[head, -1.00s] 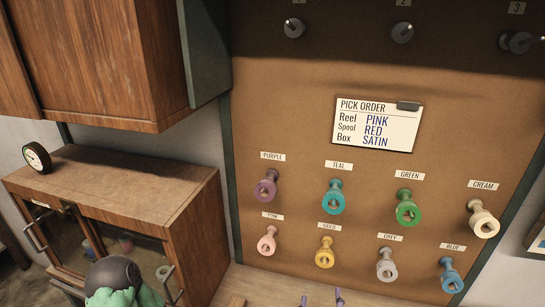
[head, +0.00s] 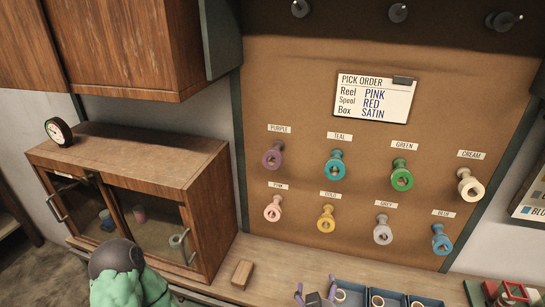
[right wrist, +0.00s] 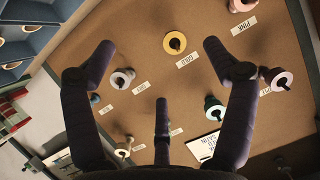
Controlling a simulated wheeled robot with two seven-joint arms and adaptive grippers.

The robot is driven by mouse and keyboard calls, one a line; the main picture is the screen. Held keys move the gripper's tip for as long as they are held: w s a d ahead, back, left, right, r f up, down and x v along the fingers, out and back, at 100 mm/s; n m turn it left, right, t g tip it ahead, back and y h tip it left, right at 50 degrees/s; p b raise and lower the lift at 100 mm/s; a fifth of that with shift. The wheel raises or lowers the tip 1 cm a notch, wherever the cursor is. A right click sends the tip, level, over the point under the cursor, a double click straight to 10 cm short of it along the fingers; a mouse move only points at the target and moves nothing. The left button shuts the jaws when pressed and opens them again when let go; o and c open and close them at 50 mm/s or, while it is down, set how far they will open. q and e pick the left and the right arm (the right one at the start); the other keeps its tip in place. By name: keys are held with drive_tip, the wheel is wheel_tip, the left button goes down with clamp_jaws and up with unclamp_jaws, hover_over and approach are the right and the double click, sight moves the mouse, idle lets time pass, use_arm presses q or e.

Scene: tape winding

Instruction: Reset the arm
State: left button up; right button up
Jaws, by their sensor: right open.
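My right gripper (head: 316,292) shows at the bottom edge of the head view, low over the workbench. In the right wrist view its purple fingers (right wrist: 158,60) are spread apart with nothing between them. They face the brown pegboard (head: 310,110), and the reels appear beyond the fingertips. My green arm part (head: 118,275) fills the lower left of the head view. My left gripper is outside both views.
Several coloured reels hang on pegs, including pink (head: 273,208) and gold (head: 326,219). A pick order card (head: 374,97) hangs above. A glass-door cabinet (head: 130,165) stands left. Blue trays (head: 425,302) and a wooden block (head: 242,274) sit on the bench.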

wheel_tip(320, 180, down, 17)
drive_tip(key=s+a+g+y, duration=0.1)
drive_tip(key=s+g+y, duration=0.15)
drive_tip(key=g, duration=0.35)
drive_tip(key=s+a+f+g+y, duration=0.1)
drive_tip(key=s+f+g+y, duration=0.2)
drive_tip(key=s+f+g, duration=0.3)
drive_tip(key=s+f, duration=0.5)
drive_tip(key=f, duration=0.3)
drive_tip(key=shift+s+a+f+g, duration=0.15)
drive_tip(key=shift+a+f+g, duration=0.05)
drive_tip(key=shift+f+g, duration=0.1)
drive_tip(key=shift+c, duration=0.3)
idle(0.4)
